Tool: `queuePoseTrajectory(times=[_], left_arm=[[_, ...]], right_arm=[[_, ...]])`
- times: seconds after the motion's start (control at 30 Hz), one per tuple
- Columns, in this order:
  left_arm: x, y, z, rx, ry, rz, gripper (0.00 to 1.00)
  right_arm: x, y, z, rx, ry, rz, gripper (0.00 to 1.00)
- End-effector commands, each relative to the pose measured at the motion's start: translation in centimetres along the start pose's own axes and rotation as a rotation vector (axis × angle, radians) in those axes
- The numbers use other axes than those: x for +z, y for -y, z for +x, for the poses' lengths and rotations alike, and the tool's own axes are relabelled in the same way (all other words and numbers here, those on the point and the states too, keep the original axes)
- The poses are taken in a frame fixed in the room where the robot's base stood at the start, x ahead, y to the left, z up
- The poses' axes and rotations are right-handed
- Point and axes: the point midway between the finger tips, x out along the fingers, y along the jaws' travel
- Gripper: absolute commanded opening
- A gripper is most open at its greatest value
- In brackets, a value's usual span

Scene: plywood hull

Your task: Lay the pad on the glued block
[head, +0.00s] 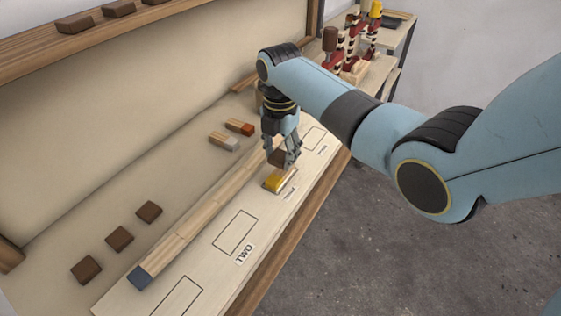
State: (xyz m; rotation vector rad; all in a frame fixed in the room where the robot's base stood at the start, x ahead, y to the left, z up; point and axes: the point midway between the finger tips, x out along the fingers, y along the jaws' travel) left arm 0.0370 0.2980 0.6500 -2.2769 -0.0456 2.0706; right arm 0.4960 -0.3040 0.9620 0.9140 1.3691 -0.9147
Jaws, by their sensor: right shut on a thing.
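My right gripper (285,160) is shut on a dark brown pad (278,157). It holds the pad just above a block with a yellow top (273,182), which I take to be the glued block. The block lies on the pale marked board (215,268), beside a small printed label. The fingers partly hide the pad, and I cannot tell whether the pad touches the yellow top. My left gripper is not in view.
Three brown pads (119,238) lie in a row at the left. A long wooden strip (190,226) with a blue end runs along the board. Two short wooden pieces (224,141) lie behind it. The outlined rectangle by the label TWO (235,232) is empty.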

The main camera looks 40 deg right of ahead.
Motion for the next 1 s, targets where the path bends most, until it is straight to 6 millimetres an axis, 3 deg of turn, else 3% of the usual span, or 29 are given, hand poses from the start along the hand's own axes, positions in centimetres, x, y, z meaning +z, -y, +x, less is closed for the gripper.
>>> queuePoseTrajectory(times=[0.2,0.57,0.6,0.77,1.0], left_arm=[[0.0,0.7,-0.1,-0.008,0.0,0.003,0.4],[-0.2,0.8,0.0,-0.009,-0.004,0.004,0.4],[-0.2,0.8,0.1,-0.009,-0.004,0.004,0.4],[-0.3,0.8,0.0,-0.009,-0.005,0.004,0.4],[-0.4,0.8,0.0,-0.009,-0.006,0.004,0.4]], right_arm=[[-0.1,0.0,2.9,-0.001,-0.001,0.0,0.2],[-0.1,0.1,3.5,-0.001,-0.001,0.0,0.2],[-0.1,0.1,3.5,-0.001,-0.001,0.0,0.43],[-0.1,0.1,3.4,-0.001,0.0,0.0,0.64],[-0.1,0.1,3.4,-0.001,0.0,0.0,0.65]])
